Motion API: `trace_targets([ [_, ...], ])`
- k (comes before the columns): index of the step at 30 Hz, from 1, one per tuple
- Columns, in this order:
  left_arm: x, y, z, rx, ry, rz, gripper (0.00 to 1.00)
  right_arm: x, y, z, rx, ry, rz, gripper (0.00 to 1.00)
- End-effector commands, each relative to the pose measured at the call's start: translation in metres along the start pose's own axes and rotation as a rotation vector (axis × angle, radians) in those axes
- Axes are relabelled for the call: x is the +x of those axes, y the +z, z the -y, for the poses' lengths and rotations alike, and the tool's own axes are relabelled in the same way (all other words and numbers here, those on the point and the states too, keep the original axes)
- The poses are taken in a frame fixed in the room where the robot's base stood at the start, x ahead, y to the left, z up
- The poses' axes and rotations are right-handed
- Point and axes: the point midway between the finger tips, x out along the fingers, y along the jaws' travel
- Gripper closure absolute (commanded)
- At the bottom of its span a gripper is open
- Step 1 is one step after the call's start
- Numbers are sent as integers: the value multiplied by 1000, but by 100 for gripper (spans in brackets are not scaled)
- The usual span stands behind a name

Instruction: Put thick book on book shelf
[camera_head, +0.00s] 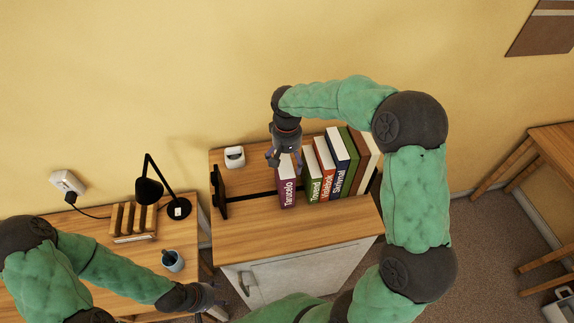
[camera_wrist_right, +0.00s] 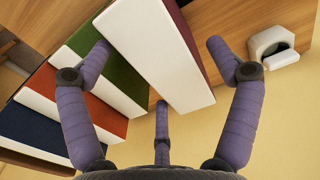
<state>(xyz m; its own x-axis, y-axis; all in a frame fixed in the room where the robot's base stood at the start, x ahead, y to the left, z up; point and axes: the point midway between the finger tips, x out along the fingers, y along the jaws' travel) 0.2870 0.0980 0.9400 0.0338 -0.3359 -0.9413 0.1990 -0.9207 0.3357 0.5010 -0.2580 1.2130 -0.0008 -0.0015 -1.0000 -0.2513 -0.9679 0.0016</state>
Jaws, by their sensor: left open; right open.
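A thick maroon book (camera_head: 287,193) stands upright on the wooden cabinet top, at the left end of a row of books, a little apart from the green one. My right gripper (camera_head: 286,160) is above its back end. In the right wrist view, my right gripper (camera_wrist_right: 160,62) is open, its fingers on both sides of the book's white page edges (camera_wrist_right: 155,45); whether they touch cannot be told. My left gripper (camera_head: 207,297) is open and empty at the lower left, in front of the cabinet.
Green (camera_head: 311,182), orange (camera_head: 325,170), dark blue (camera_head: 340,165) and other books stand to the right. A black bookend (camera_head: 218,190) and a small white device (camera_head: 235,157) are on the left. A desk holds a lamp (camera_head: 150,190) and cup (camera_head: 173,260). The cabinet's front top is clear.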

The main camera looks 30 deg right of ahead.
Motion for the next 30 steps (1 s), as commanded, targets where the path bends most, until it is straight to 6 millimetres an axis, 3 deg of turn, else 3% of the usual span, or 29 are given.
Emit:
trace_targets([
  [6, 2, 0, 1, 0, 0, 0, 44, -46, -2, 0, 0, -1, -6, 10],
  [12, 3, 0, 1, 0, 0, 0, 44, -74, -1, 0, 0, -1, -3, 10],
  [18, 3, 0, 1, 0, 0, 0, 44, -85, 0, 0, -1, 0, 0, 10],
  [30, 3, 0, 1, 0, 0, 0, 44, -86, 0, 0, -1, 0, 0, 10],
])
